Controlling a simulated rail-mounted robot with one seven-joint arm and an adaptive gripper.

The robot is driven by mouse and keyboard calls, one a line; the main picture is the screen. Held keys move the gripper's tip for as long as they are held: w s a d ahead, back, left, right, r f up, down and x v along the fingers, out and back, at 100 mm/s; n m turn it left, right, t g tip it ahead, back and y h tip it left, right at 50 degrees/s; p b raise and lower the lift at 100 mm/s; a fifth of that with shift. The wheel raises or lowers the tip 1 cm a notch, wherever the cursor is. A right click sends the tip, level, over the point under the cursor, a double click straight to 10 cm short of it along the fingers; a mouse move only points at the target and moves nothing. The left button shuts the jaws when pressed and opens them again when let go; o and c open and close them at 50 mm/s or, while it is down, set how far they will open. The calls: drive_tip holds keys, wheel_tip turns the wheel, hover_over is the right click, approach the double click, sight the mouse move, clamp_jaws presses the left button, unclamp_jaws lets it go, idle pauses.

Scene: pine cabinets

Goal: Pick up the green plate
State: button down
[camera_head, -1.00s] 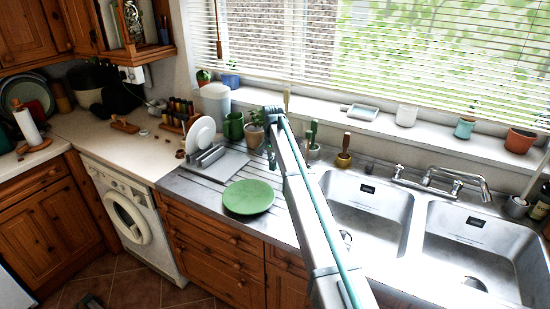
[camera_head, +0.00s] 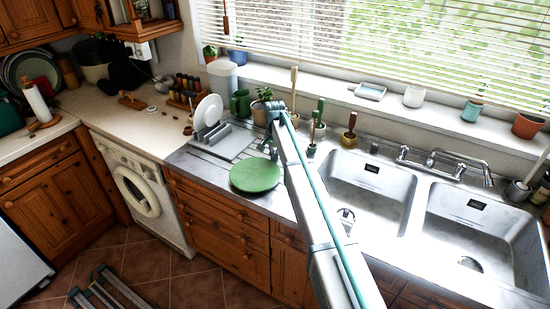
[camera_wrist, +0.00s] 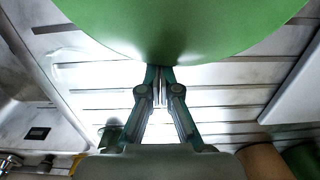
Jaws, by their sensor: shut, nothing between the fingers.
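The green plate (camera_head: 255,175) lies on the ribbed metal drainer, left of the sinks. In the wrist view the green plate (camera_wrist: 180,25) fills the top of the picture. My gripper (camera_wrist: 160,72) is shut with its fingertips together and nothing between them. The tips are at the plate's near edge in that view; I cannot tell whether they touch it. In the head view my gripper (camera_head: 270,150) is small, just beyond the plate's upper right edge, below the end of my arm.
A dish rack (camera_head: 211,134) with a white plate (camera_head: 208,110) stands behind the green plate. A green mug (camera_head: 241,103) and potted plant (camera_head: 261,108) are near my arm's end. Several cacti and pots line the back. The sink basins (camera_head: 370,195) are to the right.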

sight(269, 164)
drive_tip(key=s, duration=0.1)
drive_tip(key=s+a, duration=0.1)
drive_tip(key=s+a+b, duration=0.1)
drive_tip(key=s, duration=0.1)
drive_tip(key=shift+w+d, duration=0.1)
drive_tip(key=shift+w, duration=0.1)
